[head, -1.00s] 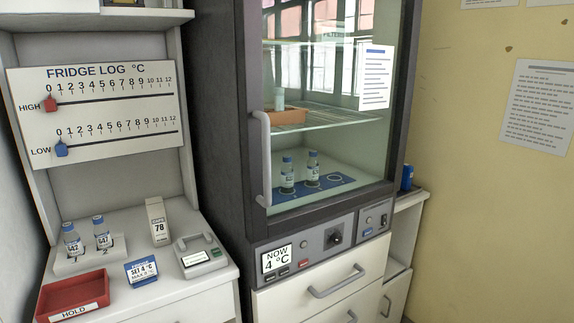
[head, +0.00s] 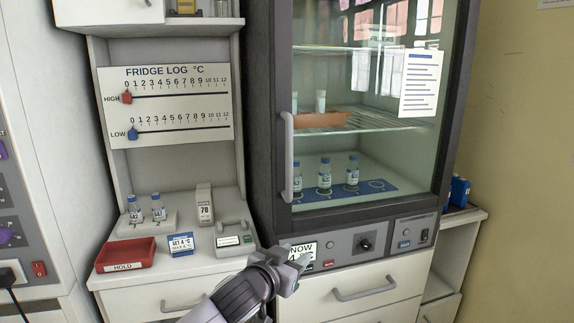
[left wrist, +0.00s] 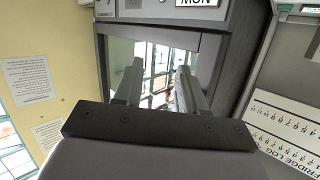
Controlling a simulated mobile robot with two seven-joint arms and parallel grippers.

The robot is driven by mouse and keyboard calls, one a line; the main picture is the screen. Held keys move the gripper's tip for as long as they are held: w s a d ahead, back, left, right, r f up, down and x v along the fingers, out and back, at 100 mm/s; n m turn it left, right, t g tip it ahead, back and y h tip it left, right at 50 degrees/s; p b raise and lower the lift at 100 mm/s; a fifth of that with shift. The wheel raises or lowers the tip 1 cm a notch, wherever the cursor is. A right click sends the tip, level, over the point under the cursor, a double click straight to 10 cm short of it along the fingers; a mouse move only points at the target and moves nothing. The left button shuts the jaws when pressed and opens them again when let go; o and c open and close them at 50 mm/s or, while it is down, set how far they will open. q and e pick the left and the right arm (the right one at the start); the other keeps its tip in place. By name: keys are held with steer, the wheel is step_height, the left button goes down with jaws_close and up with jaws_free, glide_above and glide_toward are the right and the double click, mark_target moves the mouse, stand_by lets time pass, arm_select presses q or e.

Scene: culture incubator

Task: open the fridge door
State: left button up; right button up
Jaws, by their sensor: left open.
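The fridge door (head: 370,110) is a glass pane in a dark frame and is shut. Its vertical grey handle (head: 287,157) is on the door's left side. My left gripper (head: 293,257) is below the handle, in front of the NOW display (head: 303,252) and partly covering it; it is apart from the handle. In the left wrist view, the two fingers of my left gripper (left wrist: 158,86) are spread with nothing between them. That view shows the fridge upside down beyond them. My right gripper is not in view.
Several vials stand inside the fridge, with an orange tray (head: 320,120) on the wire shelf. At left, a counter holds a red HOLD tray (head: 125,253), vials and a grey device (head: 234,238). A drawer handle (head: 365,288) projects below the control panel.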

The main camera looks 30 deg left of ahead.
mark_target(288, 163)
arm_select(q)
steer(key=w+a+r+n+y, duration=0.1)
steer(key=r, duration=0.4)
steer(key=w+a+r+n+t+y, duration=0.1)
steer(key=a+r, duration=0.1)
steer(key=r, duration=0.4)
steer(key=w+a+r+n+t+y, duration=0.1)
steer(key=a+r, duration=0.1)
steer(key=r, duration=0.4)
steer(key=shift+a+r+y, duration=0.15)
steer(key=shift+a+y, duration=0.1)
steer(key=shift+y, duration=0.05)
steer(key=shift+p+x, duration=0.95)
steer(key=shift+x, duration=2.35)
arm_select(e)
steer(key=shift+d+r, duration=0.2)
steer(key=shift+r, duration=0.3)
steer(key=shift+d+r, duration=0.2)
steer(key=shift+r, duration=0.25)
arm_select(q)
jaws_close()
